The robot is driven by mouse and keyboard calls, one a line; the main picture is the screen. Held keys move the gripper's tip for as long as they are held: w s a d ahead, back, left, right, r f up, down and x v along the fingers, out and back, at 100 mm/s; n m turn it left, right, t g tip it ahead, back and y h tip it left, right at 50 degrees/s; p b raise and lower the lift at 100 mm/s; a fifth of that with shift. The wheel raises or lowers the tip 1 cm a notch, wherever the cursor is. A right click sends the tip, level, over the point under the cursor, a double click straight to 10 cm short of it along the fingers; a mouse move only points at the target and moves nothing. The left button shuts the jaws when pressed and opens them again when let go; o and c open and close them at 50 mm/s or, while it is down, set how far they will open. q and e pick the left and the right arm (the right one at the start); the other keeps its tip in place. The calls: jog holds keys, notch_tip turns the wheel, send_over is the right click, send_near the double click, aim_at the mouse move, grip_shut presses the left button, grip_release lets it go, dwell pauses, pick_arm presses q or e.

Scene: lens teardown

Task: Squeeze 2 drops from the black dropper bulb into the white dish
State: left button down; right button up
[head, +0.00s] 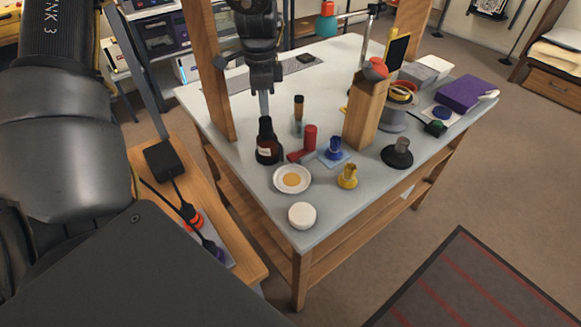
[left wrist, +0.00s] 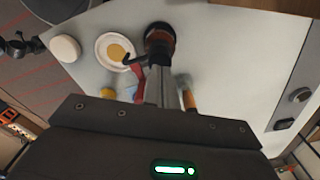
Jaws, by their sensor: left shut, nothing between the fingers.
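A brown bottle with a black dropper bulb on top (head: 266,130) stands upright on the table; it also shows in the left wrist view (left wrist: 160,36). The white dish (head: 280,187) lies in front and to the right of the bottle, with a round yellow-orange patch in its middle. The dish also shows in the left wrist view (left wrist: 101,52), beside the bottle. My left gripper (head: 264,112) points down just above the bulb, shut and empty. Whether its tips touch the bulb I cannot tell. My right gripper is not in view.
A white round puck (head: 302,216) lies near the table's front corner. A small vial (head: 298,118), red piece (head: 310,137), blue piece (head: 335,149) and yellow piece (head: 347,178) stand close right of the bottle. A wooden block (head: 363,118) stands further right. A wooden post (head: 213,80) rises at left.

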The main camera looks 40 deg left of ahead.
pick_arm(q)
notch_tip(320, 180, up, 6)
jog(key=p, duration=0.3)
dwell(0.3)
dwell(0.4)
